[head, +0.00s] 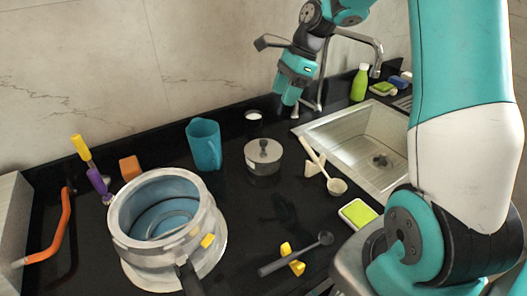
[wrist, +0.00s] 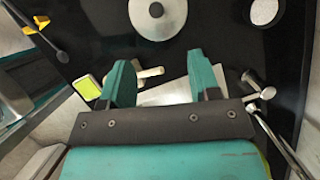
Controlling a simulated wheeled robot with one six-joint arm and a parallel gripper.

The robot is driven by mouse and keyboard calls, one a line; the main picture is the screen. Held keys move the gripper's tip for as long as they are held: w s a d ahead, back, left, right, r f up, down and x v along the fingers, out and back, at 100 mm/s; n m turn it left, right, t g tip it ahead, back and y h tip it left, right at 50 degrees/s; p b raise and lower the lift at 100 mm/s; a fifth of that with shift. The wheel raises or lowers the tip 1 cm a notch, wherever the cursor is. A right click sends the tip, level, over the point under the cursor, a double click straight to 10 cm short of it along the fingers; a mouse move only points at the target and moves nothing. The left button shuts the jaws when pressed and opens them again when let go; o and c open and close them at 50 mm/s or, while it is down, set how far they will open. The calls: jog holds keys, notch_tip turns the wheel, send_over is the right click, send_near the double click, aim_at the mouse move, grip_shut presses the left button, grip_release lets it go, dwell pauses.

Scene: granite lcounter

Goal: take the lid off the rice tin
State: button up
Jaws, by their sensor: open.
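The rice tin (head: 263,166) is a small round metal tin on the black counter, right of the teal jug. Its lid (head: 254,150), with a dark knob (head: 263,145), sits on top. In the wrist view the lid (wrist: 143,22) shows from above at the top middle, with the knob (wrist: 156,10) near its centre. My gripper (head: 287,98) is above the counter near the tap, higher than the tin and behind it, apart from it. In the wrist view its fingers (wrist: 160,75) are spread with nothing between them, and the lid lies beyond their tips.
A teal jug (head: 204,146) stands left of the tin. A large pot (head: 130,240) is at the front left. A wooden ladle (head: 318,160) lies between tin and sink (head: 345,135). A dark spoon (head: 290,257) lies in front. The tap (head: 365,40) rises close behind my gripper.

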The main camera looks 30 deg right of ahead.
send_over(264, 141)
jog(key=d, duration=0.2)
notch_tip(264, 141, down, 9)
jog(key=shift+s+r, duration=0.1)
jog(key=shift+s+p+x, duration=0.15)
jog(key=shift+p+x, duration=0.25)
jog(key=shift+x, duration=1)
jog(key=shift+s+p+x, duration=0.15)
jog(key=shift+p+x, duration=0.25)
jog(key=shift+x, duration=0.95)
jog(key=c, duration=1)
